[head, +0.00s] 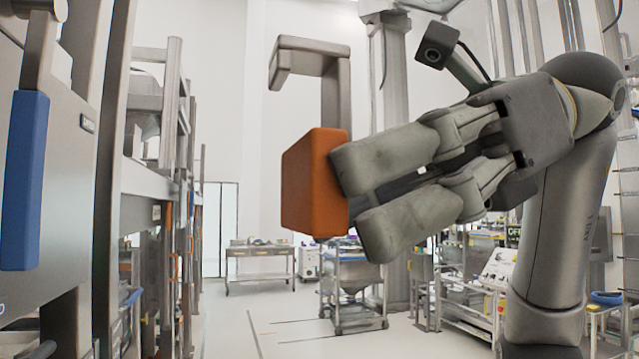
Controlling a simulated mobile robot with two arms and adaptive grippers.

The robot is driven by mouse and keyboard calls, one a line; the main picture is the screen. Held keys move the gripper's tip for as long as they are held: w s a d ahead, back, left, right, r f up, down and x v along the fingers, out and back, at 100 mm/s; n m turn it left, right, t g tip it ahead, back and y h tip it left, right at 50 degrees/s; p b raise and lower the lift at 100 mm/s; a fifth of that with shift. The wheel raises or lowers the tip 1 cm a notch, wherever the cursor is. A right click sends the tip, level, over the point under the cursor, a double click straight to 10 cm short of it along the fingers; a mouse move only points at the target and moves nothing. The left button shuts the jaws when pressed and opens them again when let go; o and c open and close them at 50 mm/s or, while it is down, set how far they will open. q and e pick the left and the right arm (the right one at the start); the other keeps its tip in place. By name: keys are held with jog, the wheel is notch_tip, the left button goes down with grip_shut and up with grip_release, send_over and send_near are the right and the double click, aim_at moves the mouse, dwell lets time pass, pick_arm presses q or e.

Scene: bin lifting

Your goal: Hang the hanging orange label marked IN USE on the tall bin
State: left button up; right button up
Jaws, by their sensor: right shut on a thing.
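The hanging label is a thick orange block (315,183) with a grey hook (333,85) rising from it. The hook bends over to the left at the top, and its open side faces down. My right gripper (360,203) comes in from the right and is shut on the label's right side, holding it up in the air. No IN USE marking shows on the faces in view. My left gripper is out of view.
Grey metal racks (150,190) line the left side. A wheeled steel cart (350,290) and a table (260,262) stand farther back. Shelves with equipment (480,290) are at the right. The floor between is mostly clear.

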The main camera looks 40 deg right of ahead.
jog(key=s+d+p, duration=0.1)
jog(key=s+d, duration=0.2)
jog(key=d, duration=0.5)
jog(key=shift+d, duration=0.4)
dwell(0.4)
